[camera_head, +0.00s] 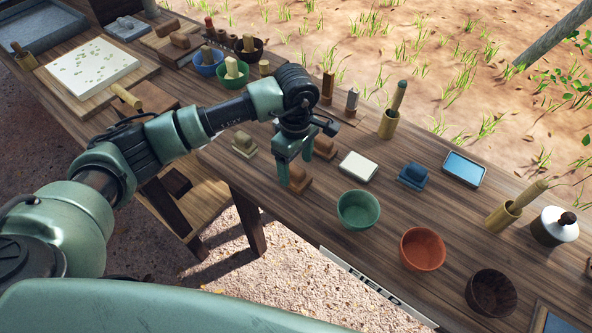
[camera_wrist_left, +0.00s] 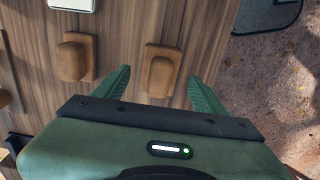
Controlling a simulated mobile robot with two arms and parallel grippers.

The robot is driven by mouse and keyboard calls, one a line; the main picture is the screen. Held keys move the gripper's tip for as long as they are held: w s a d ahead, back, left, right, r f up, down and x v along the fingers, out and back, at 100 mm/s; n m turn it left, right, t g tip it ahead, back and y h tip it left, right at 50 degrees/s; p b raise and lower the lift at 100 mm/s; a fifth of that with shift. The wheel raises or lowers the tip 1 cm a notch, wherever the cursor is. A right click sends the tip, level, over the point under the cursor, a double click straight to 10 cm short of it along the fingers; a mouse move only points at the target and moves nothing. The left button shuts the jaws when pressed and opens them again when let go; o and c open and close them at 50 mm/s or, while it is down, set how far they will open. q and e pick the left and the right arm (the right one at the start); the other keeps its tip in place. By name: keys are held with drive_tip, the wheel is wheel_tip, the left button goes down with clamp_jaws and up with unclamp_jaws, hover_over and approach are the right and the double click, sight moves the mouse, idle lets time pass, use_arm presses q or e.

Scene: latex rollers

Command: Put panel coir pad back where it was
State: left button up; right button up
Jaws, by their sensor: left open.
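Two similar brown pads with raised grips lie on the wooden table; I cannot tell by looks which is the panel coir pad. The near brown pad (camera_head: 298,183) is at the table's front edge, under my left gripper (camera_head: 295,168). In the left wrist view this brown pad (camera_wrist_left: 160,71) shows between the two open fingers (camera_wrist_left: 159,75), with no clear contact. The far brown pad (camera_head: 325,148) lies just behind the gripper, and the other pad (camera_wrist_left: 76,57) shows left of the fingers in the wrist view. My right gripper is not in view.
A cream pad (camera_head: 244,144), a white-topped block (camera_head: 358,166) and a blue pad (camera_head: 412,176) lie nearby. Green (camera_head: 358,210), orange (camera_head: 422,249) and dark brown (camera_head: 491,294) bowls line the front right. A bamboo cup (camera_head: 388,124) stands behind. Bare wood lies between them.

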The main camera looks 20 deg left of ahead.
sight(296, 169)
use_arm(q)
wheel_tip(296, 169, up, 9)
drive_tip(key=b, duration=0.1)
drive_tip(key=shift+r+b, duration=0.2)
drive_tip(key=shift+b, duration=0.1)
